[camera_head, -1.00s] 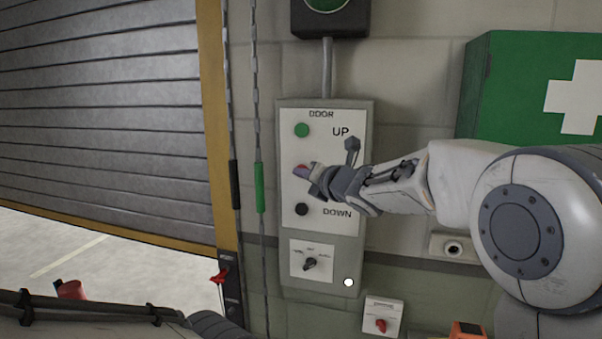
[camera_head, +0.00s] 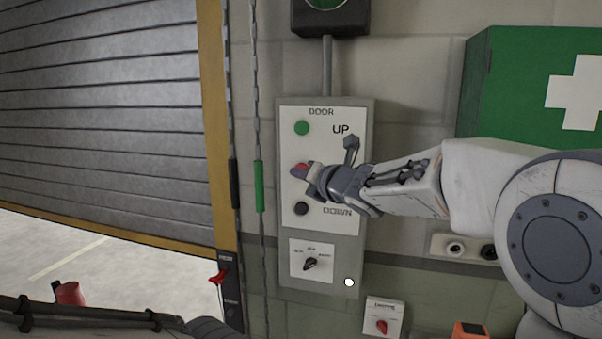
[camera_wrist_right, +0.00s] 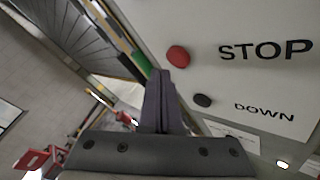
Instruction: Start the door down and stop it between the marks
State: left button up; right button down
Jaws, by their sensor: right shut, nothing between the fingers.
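The grey slatted roller door (camera_head: 105,110) fills the left of the head view. Its yellow-edged bottom is above the floor, with a gap below. I cannot make out the marks. The door control panel (camera_head: 340,240) has a green UP button (camera_head: 302,128), a red STOP button (camera_head: 301,167) and a black DOWN button (camera_head: 301,208). STOP (camera_wrist_right: 178,56) and DOWN (camera_wrist_right: 202,100) also show in the wrist view. My right gripper (camera_head: 300,173) is shut and empty, its tips at the red button; I cannot tell whether they touch it. My left gripper is out of view.
A selector knob (camera_head: 310,263) sits low on the panel. Chains with a green sleeve (camera_head: 259,187) hang beside it. A green first-aid box (camera_head: 510,90) juts out at the right. A red-knobbed switch box (camera_head: 383,318) is below.

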jog(key=s+b, duration=0.1)
jog(key=s, duration=0.1)
jog(key=s+a+b, duration=0.1)
jog(key=s, duration=0.1)
jog(key=shift+s+a, duration=0.15)
jog(key=shift+a, duration=0.05)
jog(key=s+f+m+g+h+b, duration=0.25)
jog(key=s+f+m, duration=0.4)
jog(key=f, duration=0.35)
jog(key=s+f+m+g+h+b, duration=0.1)
jog(key=s+f+m+g+h, duration=0.15)
jog(key=s+f+m, duration=0.5)
jog(key=s+d+f+m+g+b, duration=0.1)
jog(key=s+f+m+g, duration=0.3)
jog(key=s+f, duration=0.5)
jog(key=s+d+f+m+g+h+b, duration=0.1)
jog(key=s+d+f+m+g, duration=0.2)
jog(key=s, duration=1.1)
notch_tip(320, 180, down, 6)
jog(key=m+g, duration=0.2)
jog(key=m, duration=0.3)
jog(key=shift+s+d+r+m+g+b, duration=0.2)
jog(key=shift+s+m+g+b, duration=0.1)
jog(key=shift+m+b, duration=0.1)
